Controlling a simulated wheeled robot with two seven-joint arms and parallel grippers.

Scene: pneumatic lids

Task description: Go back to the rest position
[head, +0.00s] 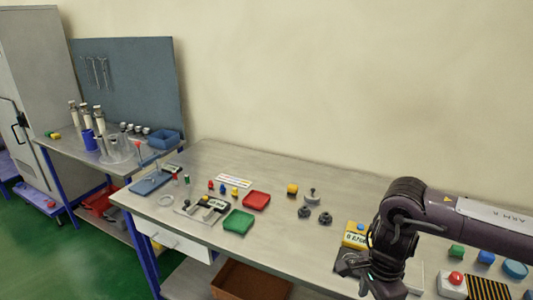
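My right arm comes in from the right edge over the right part of the workbench (290,160). Its dark gripper (350,266) is low at the bench's front, just in front of a yellow box with a label (355,237). The fingers are small and dark, so I cannot tell whether they are open or hold anything. My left gripper is not in view.
On the bench are a green tray (238,222), a red tray (257,200), a grey fixture (203,211) and dark round parts (325,219). A red button box (453,285) is right of the gripper. The bench's back middle is clear.

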